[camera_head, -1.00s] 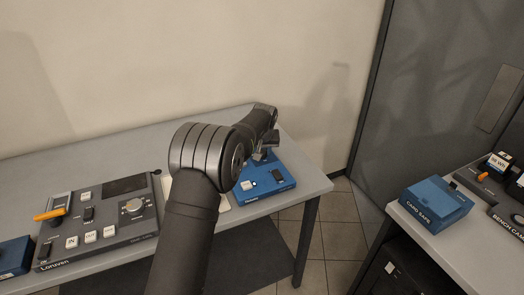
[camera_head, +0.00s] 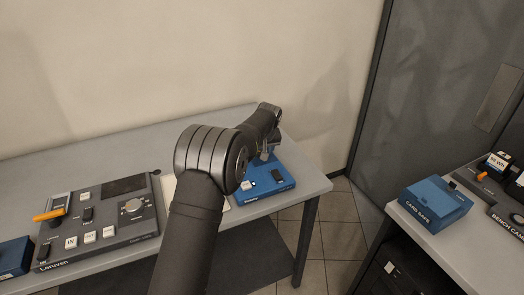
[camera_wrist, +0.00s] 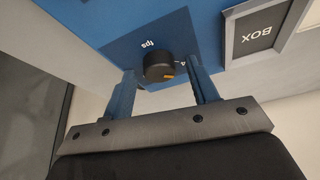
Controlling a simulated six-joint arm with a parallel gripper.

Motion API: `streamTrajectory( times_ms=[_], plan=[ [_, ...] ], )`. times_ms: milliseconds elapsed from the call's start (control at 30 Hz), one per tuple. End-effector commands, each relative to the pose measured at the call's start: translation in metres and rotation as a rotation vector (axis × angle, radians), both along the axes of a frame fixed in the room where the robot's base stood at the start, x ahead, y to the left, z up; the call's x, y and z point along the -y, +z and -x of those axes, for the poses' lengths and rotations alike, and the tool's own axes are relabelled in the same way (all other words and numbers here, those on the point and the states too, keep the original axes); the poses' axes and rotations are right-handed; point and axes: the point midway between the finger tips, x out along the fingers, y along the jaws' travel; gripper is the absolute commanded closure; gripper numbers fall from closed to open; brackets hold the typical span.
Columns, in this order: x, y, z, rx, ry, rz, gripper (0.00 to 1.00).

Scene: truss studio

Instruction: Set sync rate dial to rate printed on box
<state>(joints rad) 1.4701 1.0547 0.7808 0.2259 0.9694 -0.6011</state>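The round black dial (camera_wrist: 160,68) with an orange mark shows in the wrist view on a blue face. Lettering "fps" is printed beside it, and another mark by the right finger is partly hidden. My gripper (camera_wrist: 162,76) is open, its two blue fingers on either side of the dial with a visible gap at each side. In the head view, my gripper is over the back of a blue unit (camera_head: 251,199), and the dial is hidden there. I cannot read a printed rate.
A grey console (camera_head: 118,238) with a knob, several buttons and an orange-handled lever stands left on the table (camera_head: 315,184). A blue box (camera_head: 14,262) is at the left edge. A blue "CARD SAFE" box (camera_head: 437,205) and other gear stand on the right-hand bench.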

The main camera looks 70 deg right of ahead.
Motion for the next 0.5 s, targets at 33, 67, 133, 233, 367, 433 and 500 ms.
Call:
streamTrajectory(
  times_ms=[33,67,133,233,367,433,500],
  plan=[
    [0.000,0.000,0.000,0.000,0.000,0.000,0.46],
    [0.000,0.000,0.000,0.000,0.000,0.000,0.46],
    [0.000,0.000,0.000,0.000,-0.001,0.000,0.46],
    [0.000,0.000,0.000,0.000,-0.001,0.000,0.46],
    [-0.002,0.006,0.001,0.000,-0.001,0.001,0.46],
    [-0.004,0.014,0.003,0.000,-0.001,0.001,0.46],
    [-0.008,0.025,0.006,0.000,-0.001,0.001,0.46]
  ],
)
